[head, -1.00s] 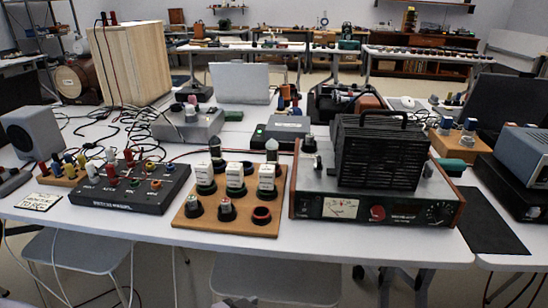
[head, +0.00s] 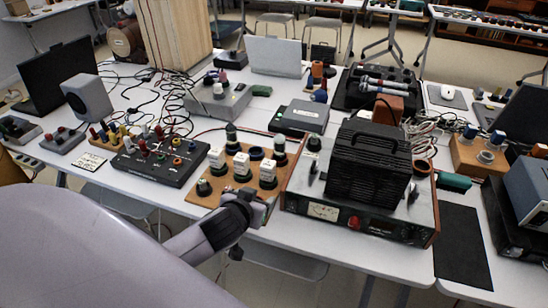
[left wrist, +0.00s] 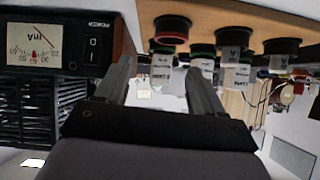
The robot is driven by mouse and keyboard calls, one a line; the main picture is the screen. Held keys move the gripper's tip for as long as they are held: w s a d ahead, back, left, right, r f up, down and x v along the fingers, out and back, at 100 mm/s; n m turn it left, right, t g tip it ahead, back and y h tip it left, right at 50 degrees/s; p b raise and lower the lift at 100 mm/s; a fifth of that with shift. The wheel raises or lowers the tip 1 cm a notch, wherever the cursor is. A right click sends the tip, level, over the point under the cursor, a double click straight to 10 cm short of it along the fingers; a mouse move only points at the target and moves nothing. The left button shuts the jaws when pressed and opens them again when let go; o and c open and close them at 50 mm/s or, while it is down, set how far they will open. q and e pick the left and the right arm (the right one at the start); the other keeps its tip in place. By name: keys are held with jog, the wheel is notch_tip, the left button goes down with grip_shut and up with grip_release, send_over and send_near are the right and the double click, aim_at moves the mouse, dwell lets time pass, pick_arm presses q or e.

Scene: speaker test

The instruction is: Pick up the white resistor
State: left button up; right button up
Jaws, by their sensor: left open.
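Three white block-shaped parts with dark print stand on dark round bases on a wooden board (left wrist: 225,16): a left one (head: 216,156), a middle one (head: 241,162) and a right one (head: 266,171). I cannot tell which is the white resistor. My left gripper (head: 245,205) is at the board's front edge, in front of these blocks. In the left wrist view its open fingers (left wrist: 160,75) point toward the board, and one white block (left wrist: 162,69) shows between them. I see no contact, and the exact gap is unclear. My right gripper is not in view.
A black amplifier (head: 367,165) on a metered chassis (head: 323,211) stands right beside the board. A black switch box (head: 150,172) with knobs stands on its left. Loose cables (head: 185,95) lie behind. The table's front edge is close below the gripper.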

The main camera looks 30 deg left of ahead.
aim_at(266, 171)
pick_arm(q)
jog(key=w+a, duration=0.1)
jog(key=w+r+t, duration=0.1)
jog(key=w, duration=0.1)
jog(key=w+a+t, duration=0.1)
jog(key=w, duration=0.1)
jog(key=shift+a+r, duration=0.3)
jog(key=shift+a, duration=0.05)
jog(key=shift+w+a+r, duration=0.1)
jog(key=shift+w+r, duration=0.05)
jog(key=shift+w, duration=0.3)
jog(key=shift+f+x, duration=0.2)
jog(key=shift+x, duration=3.2)
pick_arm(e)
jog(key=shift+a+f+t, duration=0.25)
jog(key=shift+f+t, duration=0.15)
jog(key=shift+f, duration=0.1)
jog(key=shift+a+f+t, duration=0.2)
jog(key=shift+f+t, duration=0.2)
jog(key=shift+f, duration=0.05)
pick_arm(q)
jog(key=c, duration=1.1)
